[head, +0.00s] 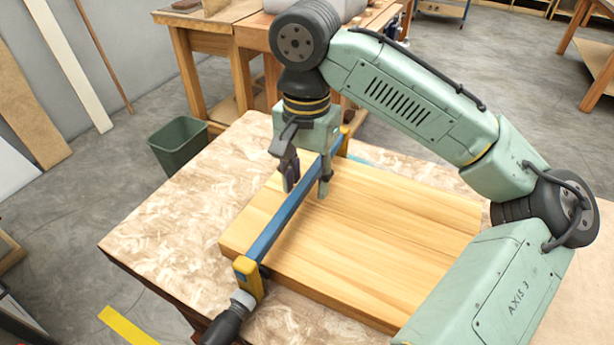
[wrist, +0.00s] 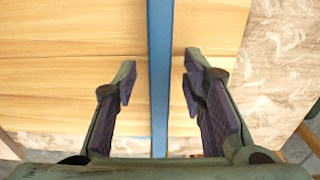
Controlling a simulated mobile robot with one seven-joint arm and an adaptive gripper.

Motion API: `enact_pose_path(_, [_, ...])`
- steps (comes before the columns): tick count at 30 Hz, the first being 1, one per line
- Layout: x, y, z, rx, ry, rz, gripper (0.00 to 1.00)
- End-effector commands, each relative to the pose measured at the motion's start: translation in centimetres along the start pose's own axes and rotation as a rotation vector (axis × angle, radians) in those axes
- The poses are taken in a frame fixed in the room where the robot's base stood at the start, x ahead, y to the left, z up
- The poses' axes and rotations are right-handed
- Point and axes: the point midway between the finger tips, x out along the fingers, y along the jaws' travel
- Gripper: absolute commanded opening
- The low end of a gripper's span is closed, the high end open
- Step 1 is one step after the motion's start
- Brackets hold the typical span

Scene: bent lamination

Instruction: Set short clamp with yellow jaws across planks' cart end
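The short clamp has a blue bar (head: 281,219) and yellow jaws, with the near jaw (head: 247,279) and black handle (head: 228,318) at the table's front-left edge. Its far yellow jaw (head: 344,139) shows behind my gripper. The clamp lies across the left part of the planks (head: 400,215), which lie flat side by side on the table. My gripper (head: 307,188) points down over the bar. In the wrist view its fingers (wrist: 160,90) stand apart on either side of the blue bar (wrist: 160,45), with visible gaps. Whether the jaws press on the planks I cannot tell.
The mottled table (head: 165,235) has bare room left of the planks. A green bin (head: 180,146) stands on the floor beyond it. A wooden workbench (head: 215,50) is behind. A yellow strip (head: 127,326) marks the floor at the lower left.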

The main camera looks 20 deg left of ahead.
Motion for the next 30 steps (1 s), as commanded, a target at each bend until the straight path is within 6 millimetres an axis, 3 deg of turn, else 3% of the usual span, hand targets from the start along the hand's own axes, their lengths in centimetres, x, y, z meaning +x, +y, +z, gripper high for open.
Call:
enact_pose_path(7, [-1.1, 0.0, -0.1, 0.002, 0.002, 0.001, 0.38])
enact_pose_path(21, [-10.2, 0.0, -0.1, 0.003, 0.004, 0.001, 0.38])
enact_pose_path(30, [-12.1, 0.0, 0.0, 0.000, 0.000, 0.000, 0.38])
